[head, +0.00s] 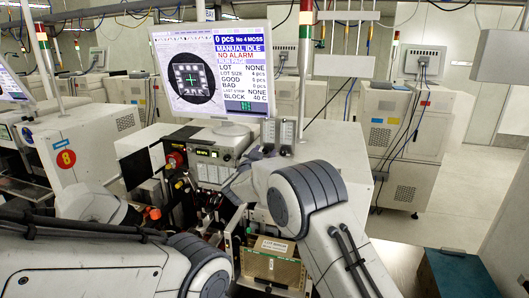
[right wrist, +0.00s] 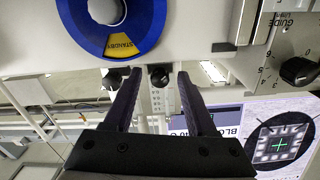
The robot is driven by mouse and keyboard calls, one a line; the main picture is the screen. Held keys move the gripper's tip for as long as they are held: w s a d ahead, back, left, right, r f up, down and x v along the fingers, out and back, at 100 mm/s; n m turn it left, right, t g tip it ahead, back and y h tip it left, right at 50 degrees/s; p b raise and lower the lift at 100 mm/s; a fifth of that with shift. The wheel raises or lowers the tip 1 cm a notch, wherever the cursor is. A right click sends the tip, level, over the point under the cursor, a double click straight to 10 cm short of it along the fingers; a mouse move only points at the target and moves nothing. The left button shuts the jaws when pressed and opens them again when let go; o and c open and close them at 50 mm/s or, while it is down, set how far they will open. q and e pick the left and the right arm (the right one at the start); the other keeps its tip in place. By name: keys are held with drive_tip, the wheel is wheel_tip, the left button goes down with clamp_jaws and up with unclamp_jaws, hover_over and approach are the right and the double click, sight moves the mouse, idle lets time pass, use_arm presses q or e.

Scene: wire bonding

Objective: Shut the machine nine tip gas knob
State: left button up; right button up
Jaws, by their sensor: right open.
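My right gripper (right wrist: 157,77) is open in the right wrist view, its two dark fingers on either side of a small black knob (right wrist: 160,76) under a white panel edge. I cannot tell whether they touch it. A second black knob (right wrist: 112,77) is by the left finger, partly hidden. No readable label shows which is the tip gas knob. In the head view my right arm reaches to the front of the middle machine (head: 215,150), and its gripper is largely hidden there. My left arm crosses the bottom left; its gripper is not in view.
A blue dial (right wrist: 115,28) marked STANDBY and a black GUIDE knob (right wrist: 299,72) are near the right gripper. The machine's monitor (head: 212,72) stands above its panel. A brown-green boxed unit (head: 272,267) sits low in front. A machine marked 8 (head: 66,159) is at left.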

clamp_jaws()
drive_tip(key=m+b, duration=0.1)
drive_tip(key=b, duration=0.1)
drive_tip(key=m+b, duration=0.1)
drive_tip(key=b, duration=0.1)
drive_tip(key=shift+f+m, duration=0.25)
drive_tip(key=shift+m, duration=0.15)
drive_tip(key=shift+r+m+b, duration=0.1)
drive_tip(key=shift+m+b, duration=0.3)
drive_tip(key=shift+r+m, duration=0.15)
drive_tip(key=shift+m, duration=0.15)
unclamp_jaws()
